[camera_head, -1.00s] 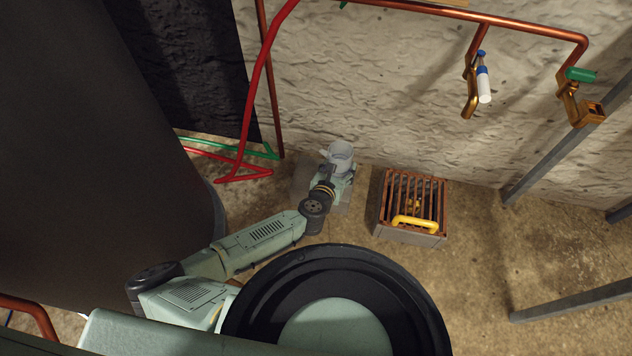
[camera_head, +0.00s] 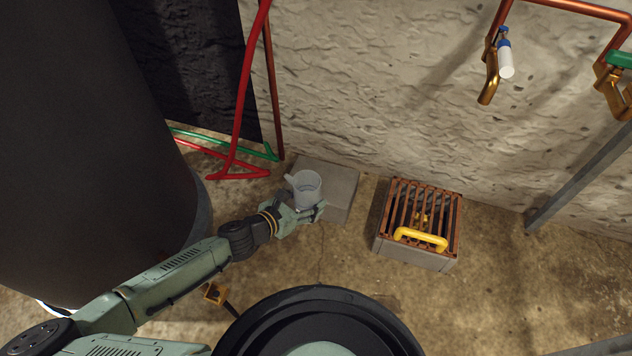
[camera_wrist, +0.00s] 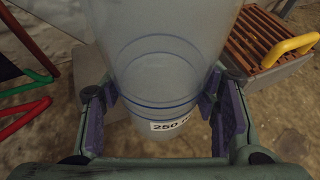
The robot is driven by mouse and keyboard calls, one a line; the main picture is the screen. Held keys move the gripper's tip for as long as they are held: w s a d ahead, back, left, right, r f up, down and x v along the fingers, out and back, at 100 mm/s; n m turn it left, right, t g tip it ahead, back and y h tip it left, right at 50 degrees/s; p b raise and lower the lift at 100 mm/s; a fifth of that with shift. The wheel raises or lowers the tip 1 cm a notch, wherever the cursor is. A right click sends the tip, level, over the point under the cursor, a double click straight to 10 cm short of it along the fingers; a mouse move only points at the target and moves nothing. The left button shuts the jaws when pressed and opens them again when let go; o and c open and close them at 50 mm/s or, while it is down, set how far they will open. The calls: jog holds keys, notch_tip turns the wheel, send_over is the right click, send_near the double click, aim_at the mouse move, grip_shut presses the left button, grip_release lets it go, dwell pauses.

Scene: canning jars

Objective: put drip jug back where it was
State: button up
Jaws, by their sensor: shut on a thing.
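The drip jug (camera_head: 306,187) is a translucent grey-white cup with a spout on its left. It stands upright in my gripper (camera_head: 304,212), over the left part of a grey block (camera_head: 343,188) against the wall. In the wrist view the jug (camera_wrist: 165,75) shows blue ring lines and a "250" label. The two fingers of my gripper (camera_wrist: 166,108) press on its sides. I cannot tell whether the jug's base touches the block.
A grated box (camera_head: 418,222) with a yellow handle stands right of the block. Red and green pipes (camera_head: 235,165) run at the left, beside a large dark tank (camera_head: 85,150). A copper pipe with a blue-and-white fitting (camera_head: 505,58) hangs on the wall.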

jog(key=shift+w+d+f+b, duration=0.55)
jog(key=shift+w+f+b, duration=0.25)
jog(key=shift+w, duration=1.75)
jog(key=shift+w+d+f+b, duration=0.5)
jog(key=shift+w+f+b, duration=0.3)
jog(key=shift+w, duration=1.7)
jog(key=shift+w+d+f+b, duration=0.55)
jog(key=shift+w+f+b, duration=0.25)
jog(key=shift+w, duration=1.75)
jog(key=shift+f, duration=0.1)
jog(key=shift+f, duration=0.15)
jog(key=o, duration=1.6)
jog(key=shift+c, duration=0.2)
